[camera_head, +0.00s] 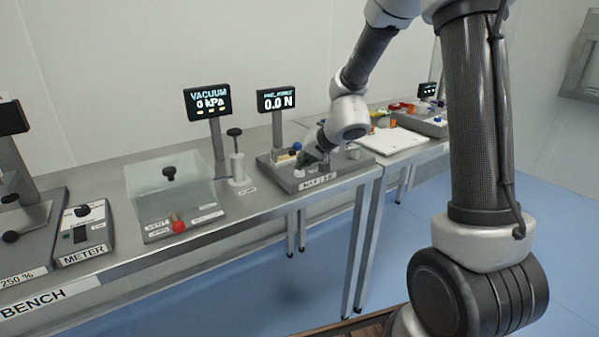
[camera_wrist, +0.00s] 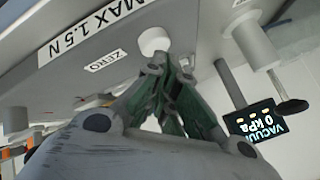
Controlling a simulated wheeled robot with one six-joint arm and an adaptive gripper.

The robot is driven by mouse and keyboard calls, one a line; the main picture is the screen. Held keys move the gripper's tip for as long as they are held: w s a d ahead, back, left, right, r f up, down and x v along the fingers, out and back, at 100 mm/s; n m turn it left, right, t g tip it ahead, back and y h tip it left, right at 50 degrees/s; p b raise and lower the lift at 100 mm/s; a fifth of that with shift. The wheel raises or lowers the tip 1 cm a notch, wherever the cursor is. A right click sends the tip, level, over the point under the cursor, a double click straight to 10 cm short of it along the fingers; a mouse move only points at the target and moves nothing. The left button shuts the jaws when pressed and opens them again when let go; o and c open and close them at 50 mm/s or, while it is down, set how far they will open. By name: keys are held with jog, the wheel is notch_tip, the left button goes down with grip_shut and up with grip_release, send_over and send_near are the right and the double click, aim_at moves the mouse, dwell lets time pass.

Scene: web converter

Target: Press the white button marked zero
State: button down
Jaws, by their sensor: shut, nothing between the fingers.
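The white button (camera_wrist: 153,40) is a short round cylinder on the grey device plate, beside a white label reading ZERO (camera_wrist: 105,60), in the wrist view. My gripper (camera_wrist: 159,60) is shut and empty, with its dark green fingertips right at the near edge of the button. I cannot tell whether they touch it. In the head view my gripper (camera_head: 310,157) is low over the grey force device (camera_head: 283,180), which carries a MAX 1.5 N label. My wrist partly hides the device there.
A display reading 0.0 N (camera_head: 276,100) stands behind the device. To its left are a vacuum display (camera_head: 208,101), a black-knobbed white post (camera_head: 238,167) and a clear vacuum chamber (camera_head: 168,195). A white board (camera_head: 392,141) lies to the right.

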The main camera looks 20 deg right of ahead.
jog(key=shift+r, duration=0.55)
jog(key=shift+r, duration=0.1)
jog(key=shift+r, duration=2.4)
